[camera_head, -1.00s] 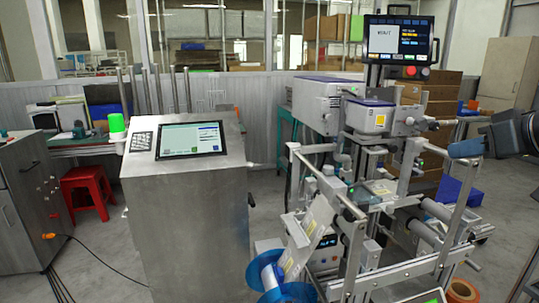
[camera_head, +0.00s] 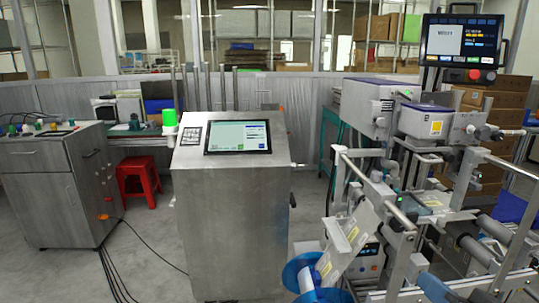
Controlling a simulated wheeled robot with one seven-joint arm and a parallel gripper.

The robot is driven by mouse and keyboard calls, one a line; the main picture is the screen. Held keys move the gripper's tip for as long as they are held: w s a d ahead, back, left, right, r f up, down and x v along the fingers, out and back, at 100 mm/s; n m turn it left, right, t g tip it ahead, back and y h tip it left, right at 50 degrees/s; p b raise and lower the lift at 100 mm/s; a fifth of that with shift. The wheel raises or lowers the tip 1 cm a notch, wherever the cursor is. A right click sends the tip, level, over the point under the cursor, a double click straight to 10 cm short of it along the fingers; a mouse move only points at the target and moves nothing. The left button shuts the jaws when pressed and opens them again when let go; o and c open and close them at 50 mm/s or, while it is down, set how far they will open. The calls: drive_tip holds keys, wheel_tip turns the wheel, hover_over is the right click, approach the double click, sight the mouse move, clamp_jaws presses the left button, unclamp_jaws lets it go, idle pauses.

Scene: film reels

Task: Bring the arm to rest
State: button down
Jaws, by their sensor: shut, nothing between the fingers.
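My arm and gripper do not show in the head view now. The labelling machine (camera_head: 400,122) stands at the right, with metal rails and rollers and a monitor (camera_head: 461,45) above it. A blue film reel (camera_head: 312,276) sits at its lower front, partly cut off by the bottom edge. A white web with yellow labels (camera_head: 349,238) runs up from the reel.
A steel cabinet (camera_head: 230,215) with a tilted touchscreen (camera_head: 237,137) and a green lamp (camera_head: 169,118) stands in the middle. A grey control cabinet (camera_head: 52,195) is at the left, with a red stool (camera_head: 138,181) beside it. Cables cross the open floor between the cabinets.

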drive_tip(key=s+a+f+h, duration=0.1)
drive_tip(key=s+a+f, duration=0.25)
drive_tip(key=s, duration=0.45)
drive_tip(key=s+a+f+h, duration=0.1)
drive_tip(key=s+a+f, duration=0.3)
drive_tip(key=s, duration=0.5)
drive_tip(key=s+d+r+n+y, duration=0.1)
drive_tip(key=s+n, duration=0.4)
drive_tip(key=s, duration=1.2)
drive_tip(key=shift+s+d+r+g, duration=0.15)
drive_tip(key=shift+s+r+g, duration=0.25)
drive_tip(key=shift+r, duration=0.05)
drive_tip(key=c, duration=1.8)
unclamp_jaws()
